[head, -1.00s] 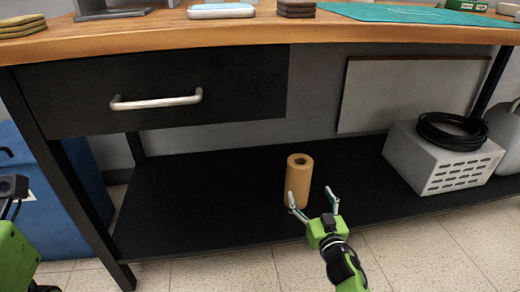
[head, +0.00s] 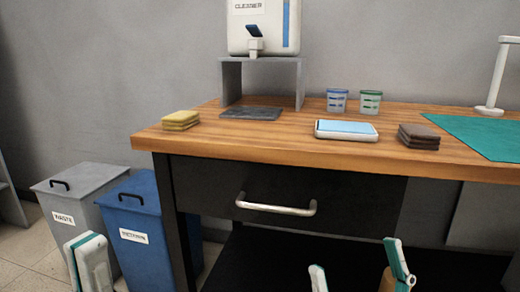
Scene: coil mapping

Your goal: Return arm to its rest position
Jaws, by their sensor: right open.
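My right gripper (head: 358,270) is at the bottom edge, in front of the bench. Its two white and teal fingers stand well apart, so it is open. A tan cylinder (head: 386,281) shows partly behind its right finger; most of it is hidden, and I cannot tell whether they touch. My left gripper (head: 88,262) is at the bottom left, in front of the bins. Its fingers are seen overlapping, so its opening is unclear. The rest of both arms is out of view.
The wooden bench (head: 225,145) has a dark drawer (head: 350,190) with a metal handle (head: 275,205). Grey (head: 62,190) and blue (head: 138,200) bins stand left.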

